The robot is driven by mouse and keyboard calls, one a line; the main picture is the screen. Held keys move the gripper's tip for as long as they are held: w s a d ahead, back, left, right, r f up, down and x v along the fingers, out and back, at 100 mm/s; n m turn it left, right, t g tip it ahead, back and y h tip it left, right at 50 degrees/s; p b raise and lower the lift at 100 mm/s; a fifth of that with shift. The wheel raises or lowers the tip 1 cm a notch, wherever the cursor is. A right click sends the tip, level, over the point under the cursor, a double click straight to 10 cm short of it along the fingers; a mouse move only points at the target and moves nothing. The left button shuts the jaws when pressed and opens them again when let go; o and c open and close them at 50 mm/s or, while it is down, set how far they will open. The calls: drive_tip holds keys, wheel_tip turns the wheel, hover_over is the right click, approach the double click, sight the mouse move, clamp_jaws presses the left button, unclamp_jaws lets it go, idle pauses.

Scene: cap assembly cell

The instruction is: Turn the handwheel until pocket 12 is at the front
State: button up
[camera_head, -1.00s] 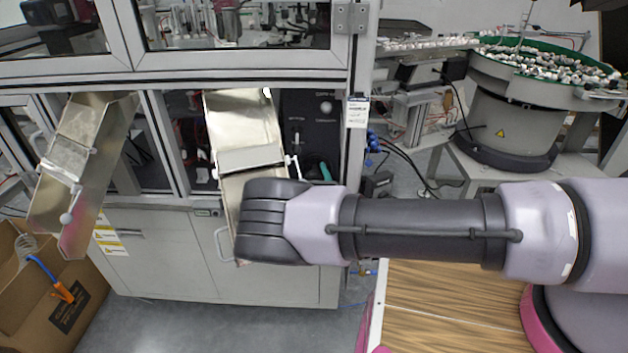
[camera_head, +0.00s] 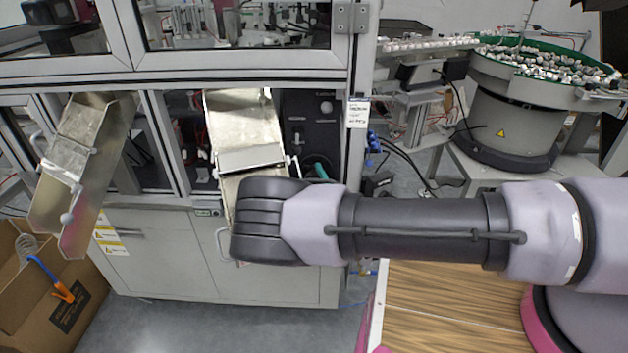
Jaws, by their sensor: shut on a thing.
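A small teal handle-like part (camera_head: 320,171) shows low in the dark machine opening, just above my forearm. It may belong to the handwheel, but I cannot make out a full wheel. My arm reaches in from the right and its dark rounded joint covers the area in front of the opening. My gripper is hidden behind the arm, so its jaws and what they touch do not show. No pocket numbers can be read, and pocket 12 cannot be picked out.
Two metal chutes (camera_head: 245,125) (camera_head: 88,155) slope out of the machine's front. A cardboard box (camera_head: 45,290) stands at the lower left. A bowl feeder (camera_head: 510,120) full of small parts stands at the right. A wood-topped surface (camera_head: 450,310) lies below my arm.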

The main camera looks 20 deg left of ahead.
drive_tip(key=n+g, duration=0.2)
drive_tip(key=n, duration=0.2)
drive_tip(key=shift+f+n, duration=0.15)
drive_tip(key=shift+n, duration=0.25)
drive_tip(key=n, duration=0.2)
drive_tip(key=n+g+h, duration=0.1)
drive_tip(key=n, duration=0.1)
drive_tip(key=shift+f+h, duration=0.1)
drive_tip(key=shift+h, duration=0.2)
drive_tip(key=n+g+h, duration=0.1)
drive_tip(key=n+h, duration=0.1)
drive_tip(key=n, duration=0.2)
drive_tip(key=shift+f, duration=0.15)
drive_tip(key=shift+d+n+h, duration=0.15)
drive_tip(key=shift+n+h, duration=0.85)
drive_tip(key=shift+n, duration=0.4)
drive_tip(key=o, duration=1.2)
drive_tip(key=shift+c, duration=0.2)
